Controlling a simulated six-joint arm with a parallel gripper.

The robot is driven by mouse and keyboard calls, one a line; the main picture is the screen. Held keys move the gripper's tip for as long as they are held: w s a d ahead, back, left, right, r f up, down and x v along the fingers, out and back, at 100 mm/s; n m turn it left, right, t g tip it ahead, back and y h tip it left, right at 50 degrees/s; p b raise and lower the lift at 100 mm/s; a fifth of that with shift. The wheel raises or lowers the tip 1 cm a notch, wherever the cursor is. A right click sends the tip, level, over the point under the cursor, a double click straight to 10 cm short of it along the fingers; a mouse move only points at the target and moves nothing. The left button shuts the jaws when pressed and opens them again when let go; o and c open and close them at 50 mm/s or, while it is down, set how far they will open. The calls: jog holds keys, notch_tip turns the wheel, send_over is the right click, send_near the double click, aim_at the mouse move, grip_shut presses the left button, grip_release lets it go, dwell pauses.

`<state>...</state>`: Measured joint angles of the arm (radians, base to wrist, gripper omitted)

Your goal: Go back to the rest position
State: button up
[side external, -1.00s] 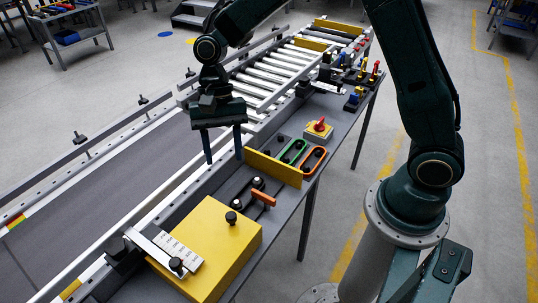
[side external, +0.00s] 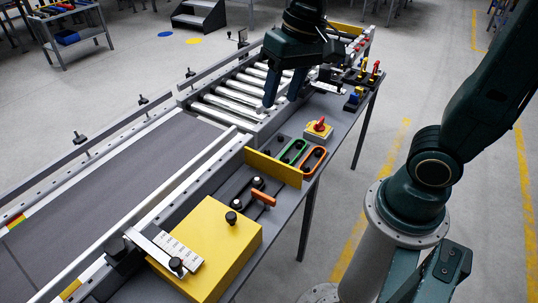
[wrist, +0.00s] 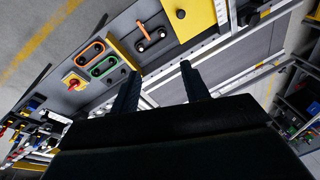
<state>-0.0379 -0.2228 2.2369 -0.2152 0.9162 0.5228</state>
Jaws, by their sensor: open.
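My gripper (side external: 281,90) is open and empty in the side external view. It hangs above the roller section (side external: 235,110), beside the grey work table (side external: 340,120). Its two fingers are apart and point downward. In the wrist view my gripper (wrist: 158,78) shows both fingers spread with nothing between them. The table with its fixtures and the conveyor frame lie beyond the fingertips.
A yellow block (side external: 205,250), a yellow upright plate (side external: 273,167), green (side external: 292,151) and orange (side external: 314,159) loops and a red knob on a yellow base (side external: 318,128) stand on the table. The grey belt (side external: 110,190) is bare.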

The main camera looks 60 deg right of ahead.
jog(key=s+d+r+n+t+h, duration=0.1)
jog(key=s+d, duration=0.4)
jog(key=s, duration=0.5)
jog(key=shift+r+n+t+h, duration=0.3)
jog(key=shift+r+n+t, duration=0.3)
jog(key=shift+n+t, duration=0.6)
